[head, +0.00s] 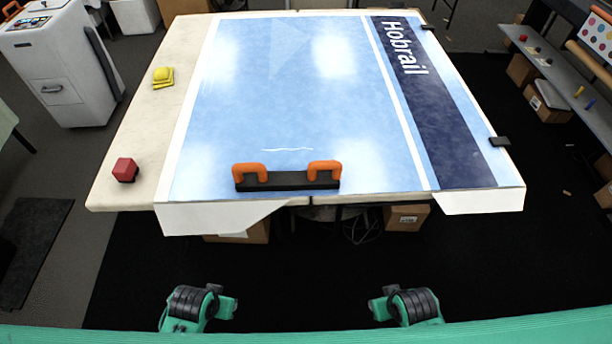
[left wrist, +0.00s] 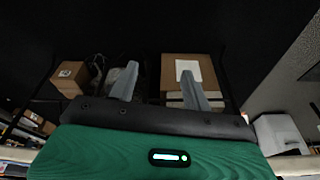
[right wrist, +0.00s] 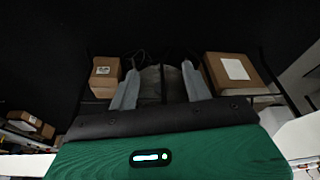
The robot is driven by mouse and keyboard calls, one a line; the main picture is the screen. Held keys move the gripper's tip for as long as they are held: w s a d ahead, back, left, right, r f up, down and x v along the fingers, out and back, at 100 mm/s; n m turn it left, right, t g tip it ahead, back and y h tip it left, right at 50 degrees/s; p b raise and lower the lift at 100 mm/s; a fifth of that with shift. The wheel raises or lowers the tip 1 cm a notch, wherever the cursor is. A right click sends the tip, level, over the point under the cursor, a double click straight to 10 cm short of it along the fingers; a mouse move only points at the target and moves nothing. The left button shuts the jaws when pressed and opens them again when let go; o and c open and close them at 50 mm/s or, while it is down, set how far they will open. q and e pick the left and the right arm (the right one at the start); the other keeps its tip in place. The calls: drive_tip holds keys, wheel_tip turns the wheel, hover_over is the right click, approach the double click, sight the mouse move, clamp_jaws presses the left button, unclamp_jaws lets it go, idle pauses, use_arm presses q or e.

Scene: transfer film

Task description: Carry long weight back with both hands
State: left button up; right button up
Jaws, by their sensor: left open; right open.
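The long weight (head: 287,181) is a dark bar with two orange handles, a left one (head: 249,170) and a right one (head: 324,168). It lies near the front edge of the table on the blue printed film (head: 290,100). My left gripper (head: 228,306) and right gripper (head: 376,308) are both low in front of the table, well apart from the weight. In the left wrist view my left gripper (left wrist: 160,85) has its fingers apart with nothing between them. In the right wrist view my right gripper (right wrist: 160,88) is also open and empty.
A red block (head: 125,170) and a yellow item (head: 162,76) sit on the table's left strip. Dark clips (head: 499,141) hold the film's right edge. White film flaps (head: 483,202) hang over the front edge. Cardboard boxes (head: 407,217) stand under the table.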

use_arm(q)
drive_tip(key=w+d+r+m+h, duration=0.1)
drive_tip(key=w+d+r+m, duration=0.3)
drive_tip(key=r, duration=0.4)
drive_tip(key=w+d+r+m+h, duration=0.1)
drive_tip(key=w+d+r+m, duration=0.1)
drive_tip(key=w+d+r, duration=0.35)
use_arm(e)
drive_tip(key=w+a+r+n+t+y, duration=0.2)
drive_tip(key=w+a+r, duration=0.15)
drive_tip(key=r, duration=0.25)
drive_tip(key=w+a+r+n+t+y, duration=0.1)
drive_tip(key=w+a+r+t+y, duration=0.1)
drive_tip(key=w+a+r, duration=0.3)
use_arm(q)
drive_tip(key=m+g+y, duration=0.1)
drive_tip(key=m+y, duration=0.1)
drive_tip(key=m, duration=0.7)
approach(246, 165)
drive_tip(key=s+r, duration=0.1)
drive_tip(key=r, duration=0.1)
drive_tip(key=shift+w+d+r+y, duration=0.15)
drive_tip(key=shift+d+r+y, duration=0.1)
drive_tip(key=shift+y, duration=0.05)
use_arm(e)
drive_tip(key=m+t+h, duration=0.1)
drive_tip(key=m+t, duration=0.2)
drive_tip(key=t, duration=0.7)
approach(338, 176)
drive_tip(key=shift+v, duration=1.3)
